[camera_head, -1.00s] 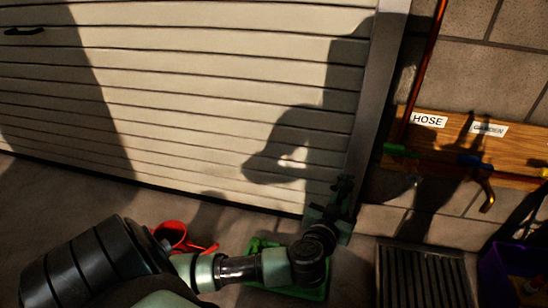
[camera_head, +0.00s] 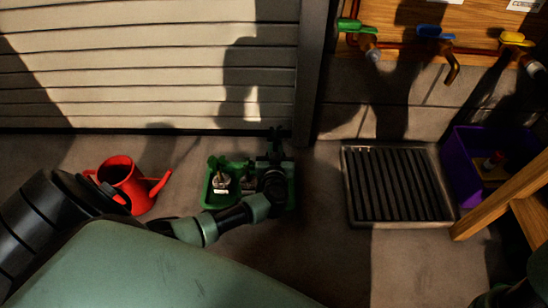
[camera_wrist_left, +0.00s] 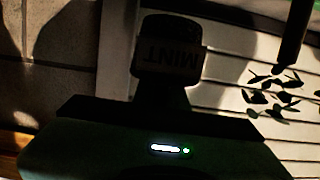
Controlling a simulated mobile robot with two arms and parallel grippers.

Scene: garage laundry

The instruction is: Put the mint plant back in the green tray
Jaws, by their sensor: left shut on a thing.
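The green tray (camera_head: 206,192) lies on the floor in front of the garage door. Two small potted plants (camera_head: 220,178) with pale labels stand in its left and middle part. My left gripper (camera_head: 276,148) is at the tray's back right side, and my forearm covers part of the tray. In the left wrist view a dark block lettered MINT, the mint plant's pot (camera_wrist_left: 170,58), appears upside down at my gripper, which is shut on it. Dark leaves (camera_wrist_left: 273,95) show to its right. The mint plant is hidden or too dark in the head view.
A red watering can (camera_head: 128,182) stands left of the tray, close to my arm. A dark floor grate (camera_head: 398,186) lies to the right, then a purple crate (camera_head: 466,165) and a wooden frame (camera_head: 500,195). Taps (camera_head: 437,36) line the wall above. Bare floor separates tray and grate.

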